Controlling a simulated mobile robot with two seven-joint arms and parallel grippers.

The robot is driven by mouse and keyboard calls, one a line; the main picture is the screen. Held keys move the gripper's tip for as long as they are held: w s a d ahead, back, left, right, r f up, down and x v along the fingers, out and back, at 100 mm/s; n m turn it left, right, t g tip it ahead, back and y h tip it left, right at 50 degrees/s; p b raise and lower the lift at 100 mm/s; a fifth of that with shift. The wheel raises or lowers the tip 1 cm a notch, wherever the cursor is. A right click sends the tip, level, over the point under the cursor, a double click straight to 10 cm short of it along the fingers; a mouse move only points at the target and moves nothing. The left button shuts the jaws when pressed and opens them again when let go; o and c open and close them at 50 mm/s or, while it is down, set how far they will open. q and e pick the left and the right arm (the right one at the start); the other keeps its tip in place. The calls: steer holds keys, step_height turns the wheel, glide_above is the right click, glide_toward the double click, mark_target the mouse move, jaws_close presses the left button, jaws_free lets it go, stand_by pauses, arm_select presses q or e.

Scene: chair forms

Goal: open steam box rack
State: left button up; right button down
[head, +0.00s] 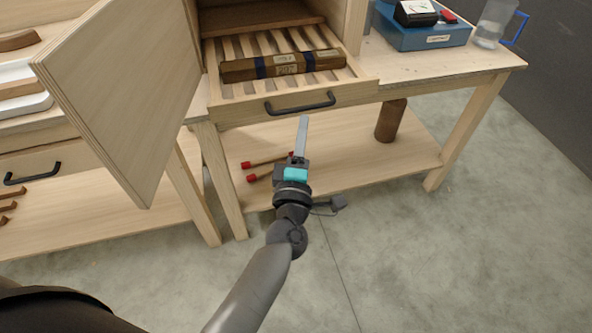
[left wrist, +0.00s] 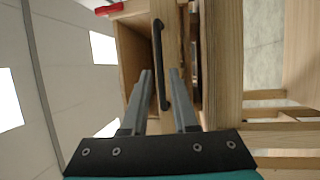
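The steam box rack (head: 236,90) is a slatted wooden tray, seen extending from the box opening. A dark wrapped bundle (head: 284,65) with blue bands lies on its slats. A black bar handle (head: 300,104) is on the rack's wooden front. My left gripper (head: 303,122) is just below this handle in the head view. In the left wrist view, my left gripper (left wrist: 162,82) has its two fingers apart, and the handle (left wrist: 158,50) lines up with the gap between them. Contact cannot be made out. My right gripper is out of view.
The box door (head: 120,95) stands open on the left. A blue case (head: 420,32) and a clear jug (head: 492,25) stand on the bench at right. A brown cylinder (head: 391,120) and red-tipped sticks are on the lower shelf. The floor in front is clear.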

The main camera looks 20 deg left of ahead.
arm_select(q)
steer(key=v, duration=1.1)
steer(key=shift+s, duration=0.1)
steer(key=s+d+f+m+g+h, duration=0.1)
steer(key=s+f+m+g+h, duration=0.45)
steer(key=f, duration=0.85)
steer(key=d+f+m+g+h, duration=0.1)
steer(key=f+m+g, duration=0.1)
steer(key=f+m, duration=0.9)
steer(key=s+a+f+m+g+y, duration=0.1)
steer(key=s+a+f+m+g, duration=0.1)
steer(key=s+a+f+g, duration=0.3)
steer(key=s+a+f+m+g+y, duration=0.2)
steer(key=s+a+f+g, duration=0.3)
steer(key=s+f, duration=0.9)
steer(key=s+a+m, duration=0.1)
steer(key=s+a, duration=0.1)
steer(key=a, duration=0.1)
steer(key=shift+f, duration=0.25)
